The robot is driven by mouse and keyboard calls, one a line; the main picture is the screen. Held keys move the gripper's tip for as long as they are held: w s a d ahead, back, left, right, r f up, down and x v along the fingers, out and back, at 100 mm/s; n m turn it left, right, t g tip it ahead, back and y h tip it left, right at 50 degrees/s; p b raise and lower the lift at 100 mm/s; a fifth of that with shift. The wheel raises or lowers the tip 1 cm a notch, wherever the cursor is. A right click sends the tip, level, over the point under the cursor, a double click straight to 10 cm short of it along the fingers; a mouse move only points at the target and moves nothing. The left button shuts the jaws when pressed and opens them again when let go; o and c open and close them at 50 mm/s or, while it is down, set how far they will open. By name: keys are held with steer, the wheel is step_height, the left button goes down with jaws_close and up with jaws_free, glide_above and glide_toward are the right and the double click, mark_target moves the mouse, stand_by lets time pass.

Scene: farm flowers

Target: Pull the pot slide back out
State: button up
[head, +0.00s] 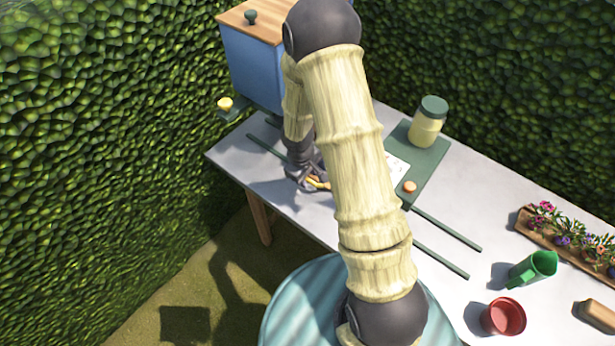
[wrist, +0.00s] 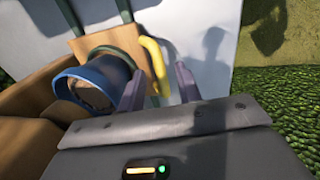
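In the wrist view, a wooden pot slide (wrist: 95,45) lies on two green rails (wrist: 125,10) and carries a blue pot (wrist: 105,80) with brown filling. A curved yellow handle (wrist: 152,62) stands at its edge. My gripper (wrist: 162,84) has its two dark fingers apart, with the handle between or just beyond them; I cannot tell whether they touch it. In the head view, my gripper (head: 312,184) is low over the table beside the yellow handle (head: 318,183). My arm hides the slide and pot there.
A blue box (head: 250,65) with a wooden lid stands at the table's far left end. A green board (head: 430,170) bears a jar (head: 428,122). Hedges enclose the back and left.

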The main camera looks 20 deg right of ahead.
steer(key=shift+f, duration=0.35)
